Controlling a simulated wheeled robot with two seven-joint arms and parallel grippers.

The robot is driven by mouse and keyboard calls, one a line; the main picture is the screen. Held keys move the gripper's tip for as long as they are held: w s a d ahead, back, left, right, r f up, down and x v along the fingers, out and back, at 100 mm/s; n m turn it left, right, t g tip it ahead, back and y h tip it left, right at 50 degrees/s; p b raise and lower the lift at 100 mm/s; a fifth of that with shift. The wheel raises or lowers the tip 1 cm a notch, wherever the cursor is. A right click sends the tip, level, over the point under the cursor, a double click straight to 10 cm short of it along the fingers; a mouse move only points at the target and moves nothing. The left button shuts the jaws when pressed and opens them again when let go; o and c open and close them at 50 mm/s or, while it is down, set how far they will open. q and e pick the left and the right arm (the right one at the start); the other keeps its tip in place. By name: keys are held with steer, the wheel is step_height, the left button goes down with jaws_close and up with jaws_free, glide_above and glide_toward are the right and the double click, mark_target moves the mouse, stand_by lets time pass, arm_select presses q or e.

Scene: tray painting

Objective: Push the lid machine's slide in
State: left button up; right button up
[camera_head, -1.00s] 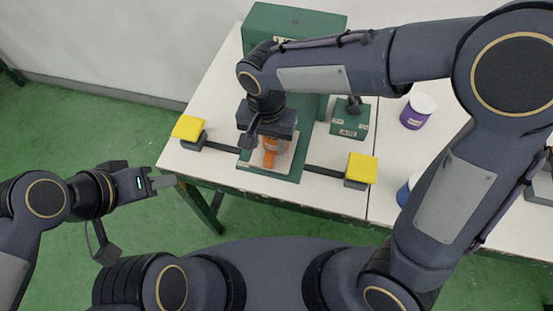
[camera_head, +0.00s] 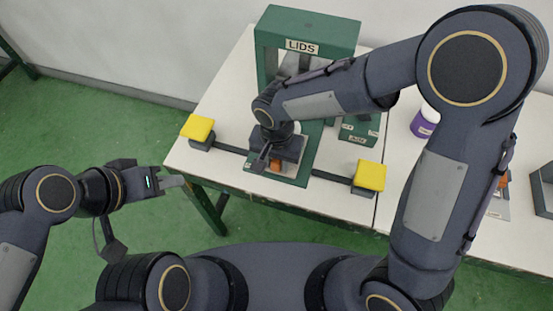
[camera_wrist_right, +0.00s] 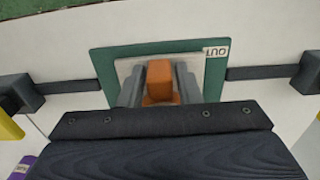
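The green lid machine (camera_head: 346,35) with a LIDS label stands at the back of the white table. Its slide has an orange handle (camera_wrist_right: 160,80) on a pale plate (camera_wrist_right: 125,66), over a green base (camera_wrist_right: 103,62) marked OUT. My right gripper (camera_wrist_right: 160,78) is lowered over the handle, one grey finger on each side. Narrow gaps seem to show between fingers and handle, so it looks open. In the head view the gripper hides most of the slide; only a bit of the handle (camera_head: 277,165) shows. My left gripper (camera_head: 172,181) is off the table's left edge, away from everything.
Yellow-topped pads (camera_head: 198,127) and (camera_head: 369,175) flank the machine on dark bars. A small green box (camera_head: 360,130) stands right of it, partly behind my right arm. A purple tub (camera_head: 424,121) stands further right. Bare table lies left of the machine.

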jaws_close()
steer(key=w+d, duration=0.1)
steer(key=w, duration=0.4)
steer(key=w+d, duration=0.1)
steer(key=w, duration=0.2)
steer(key=shift+w+d+p, duration=0.25)
steer(key=shift+d+p, duration=0.05)
steer(key=shift+d, duration=0.05)
steer(key=shift+o, duration=1.7)
jaws_free()
steer(key=shift+s, duration=0.1)
steer(key=shift+r, duration=3.95)
